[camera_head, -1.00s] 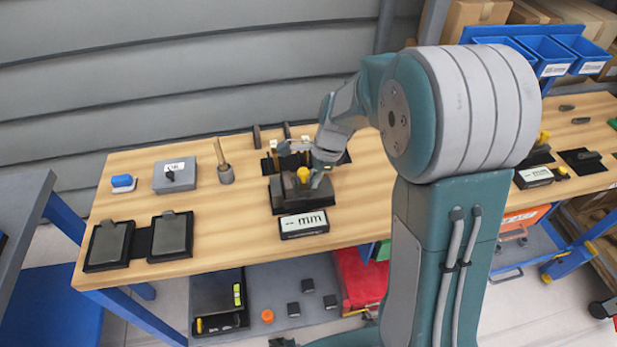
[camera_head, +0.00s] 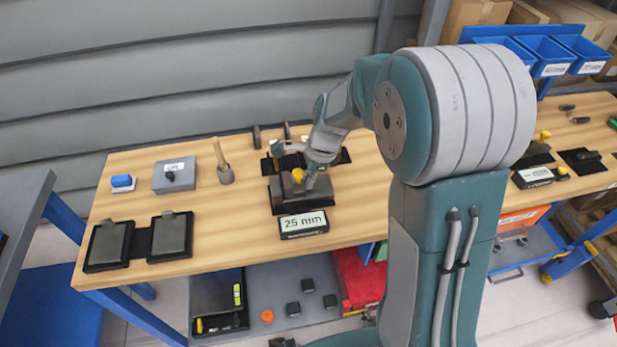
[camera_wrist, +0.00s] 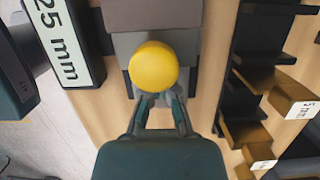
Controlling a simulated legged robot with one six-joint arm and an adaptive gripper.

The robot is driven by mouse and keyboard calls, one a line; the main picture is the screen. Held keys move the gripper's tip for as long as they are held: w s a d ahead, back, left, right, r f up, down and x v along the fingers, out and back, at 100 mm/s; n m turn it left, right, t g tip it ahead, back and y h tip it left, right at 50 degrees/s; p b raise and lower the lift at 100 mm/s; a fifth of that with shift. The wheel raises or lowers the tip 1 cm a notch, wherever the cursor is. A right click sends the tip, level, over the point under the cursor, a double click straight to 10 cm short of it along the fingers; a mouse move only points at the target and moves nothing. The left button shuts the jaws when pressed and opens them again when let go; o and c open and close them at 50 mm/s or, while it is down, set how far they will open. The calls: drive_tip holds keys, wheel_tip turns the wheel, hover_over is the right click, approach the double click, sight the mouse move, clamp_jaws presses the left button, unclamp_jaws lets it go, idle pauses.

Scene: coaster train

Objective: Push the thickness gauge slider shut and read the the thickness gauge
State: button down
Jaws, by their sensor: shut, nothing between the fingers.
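The thickness gauge (camera_head: 322,197) sits on the wooden bench, a dark grey body with a slider topped by a yellow knob (camera_head: 298,175). Its display (camera_head: 303,222) reads "25 mm". The display (camera_wrist: 62,45) shows the same reading at the left of the wrist view. In the wrist view the knob (camera_wrist: 153,67) sits on the grey slider, against a grey block with no clear gap. My gripper (camera_wrist: 160,98) is shut and empty, with its fingertips right beside the knob, seemingly touching it. In the head view my gripper (camera_head: 309,184) is at the right of the knob.
A dark rack (camera_wrist: 255,65) holds labelled blocks, one marked "5 mm" (camera_wrist: 295,101), beside the gauge. A grey box (camera_head: 174,176), mallet (camera_head: 225,172) and two dark pads stand left. A second gauge display (camera_head: 533,177) is at right. Bench between is clear.

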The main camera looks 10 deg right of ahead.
drive_tip(key=shift+v, duration=3.1)
drive_tip(key=v, duration=1.2)
drive_tip(key=s+n+t+h, duration=0.2)
drive_tip(key=s+n+t, duration=0.3)
drive_tip(key=s+n, duration=1.3)
drive_tip(key=s, duration=0.3)
drive_tip(key=shift+f+t+h, duration=0.3)
drive_tip(key=shift+h, duration=0.1)
